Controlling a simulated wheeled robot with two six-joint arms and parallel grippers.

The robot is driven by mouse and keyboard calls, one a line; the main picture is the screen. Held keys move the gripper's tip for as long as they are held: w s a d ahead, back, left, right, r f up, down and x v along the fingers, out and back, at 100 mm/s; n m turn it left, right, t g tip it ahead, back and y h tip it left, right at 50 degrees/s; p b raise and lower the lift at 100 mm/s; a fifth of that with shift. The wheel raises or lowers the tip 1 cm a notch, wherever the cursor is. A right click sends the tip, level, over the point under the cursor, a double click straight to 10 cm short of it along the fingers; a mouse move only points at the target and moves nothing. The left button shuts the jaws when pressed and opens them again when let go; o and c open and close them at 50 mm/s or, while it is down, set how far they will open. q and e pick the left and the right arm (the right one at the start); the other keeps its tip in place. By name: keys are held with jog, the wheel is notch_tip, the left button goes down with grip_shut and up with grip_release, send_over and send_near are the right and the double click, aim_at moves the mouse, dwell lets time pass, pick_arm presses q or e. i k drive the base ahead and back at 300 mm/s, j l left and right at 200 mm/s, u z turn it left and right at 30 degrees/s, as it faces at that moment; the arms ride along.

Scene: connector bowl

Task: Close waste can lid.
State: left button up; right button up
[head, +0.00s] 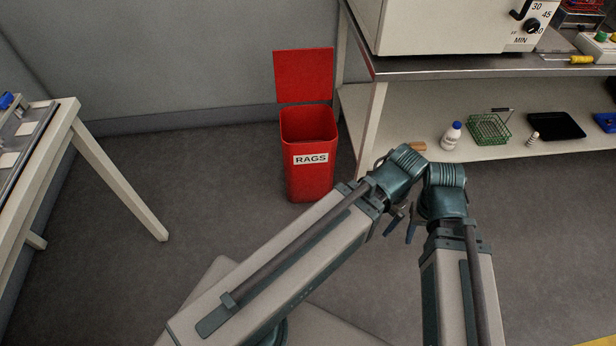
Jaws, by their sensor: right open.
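The red waste can (309,170) stands on the floor in front of the grey wall, with a white RAGS label on its front. Its red lid (304,75) is up, standing nearly upright behind the open top. The can's dark inside shows. My right gripper (404,224) is open, to the right of the can and apart from it, and points downward. No object shows between its fingers. My left arm reaches in from the lower left, and its wrist is beside the right one. My left gripper's fingers cannot be made out.
A bench with a lower shelf (490,146) stands right of the can, its leg close by. The shelf bears a white bottle (451,135), a green wire basket (490,128) and a black tray (556,126). A table (110,172) stands at the left. Floor between table and can is clear.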

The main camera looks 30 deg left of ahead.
aim_at(302, 74)
jog(key=i+j+u, duration=0.35)
jog(key=i, duration=0.25)
jog(key=i+j+u, duration=0.1)
jog(key=i+u, duration=0.3)
jog(key=i, duration=0.2)
